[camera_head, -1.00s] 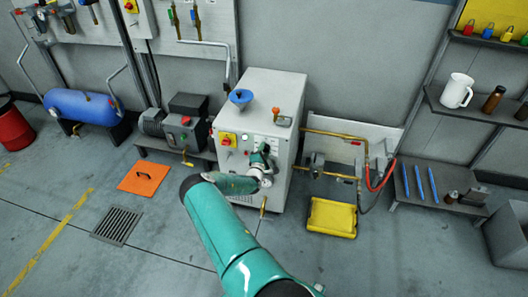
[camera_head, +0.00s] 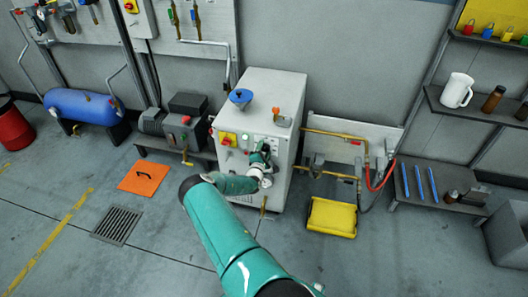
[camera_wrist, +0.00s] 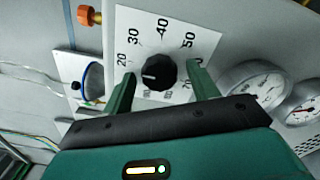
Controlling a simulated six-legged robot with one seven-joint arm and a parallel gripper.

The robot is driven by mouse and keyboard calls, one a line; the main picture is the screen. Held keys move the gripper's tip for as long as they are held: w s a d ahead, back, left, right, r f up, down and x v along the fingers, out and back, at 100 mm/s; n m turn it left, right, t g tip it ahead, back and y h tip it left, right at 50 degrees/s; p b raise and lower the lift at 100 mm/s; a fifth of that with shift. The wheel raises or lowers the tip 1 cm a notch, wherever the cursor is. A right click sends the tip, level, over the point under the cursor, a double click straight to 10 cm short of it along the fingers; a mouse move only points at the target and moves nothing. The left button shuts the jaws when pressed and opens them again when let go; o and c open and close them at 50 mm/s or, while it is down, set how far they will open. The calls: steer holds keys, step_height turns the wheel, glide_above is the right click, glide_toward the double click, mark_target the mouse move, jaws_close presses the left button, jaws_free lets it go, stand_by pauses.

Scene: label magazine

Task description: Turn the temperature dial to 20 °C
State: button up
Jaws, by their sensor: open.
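The temperature dial is a black round knob (camera_wrist: 159,72) on a white plate (camera_wrist: 190,28) with printed numbers, 20, 30, 40 and 50 running round it from left to upper right. A white mark on the knob points left, close to the 20 side; the exact reading is hard to tell. My gripper (camera_wrist: 161,76) is open, with one green finger on each side of the knob and gaps visible between. The lower numbers are partly hidden or too small to read. In the head view, my gripper (camera_head: 262,156) is at the front of the white cabinet (camera_head: 280,90), hiding the dial.
Two round gauges (camera_wrist: 255,82) sit right of the dial. An orange-capped fitting (camera_wrist: 88,15) is at upper left. On the cabinet are a red-and-yellow switch (camera_head: 228,139) and a blue funnel (camera_head: 241,97). A yellow case (camera_head: 332,217) lies on the floor to the right.

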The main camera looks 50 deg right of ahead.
steer(key=v, duration=1.3)
steer(key=shift+s+a, duration=0.2)
steer(key=shift+a, duration=0.15)
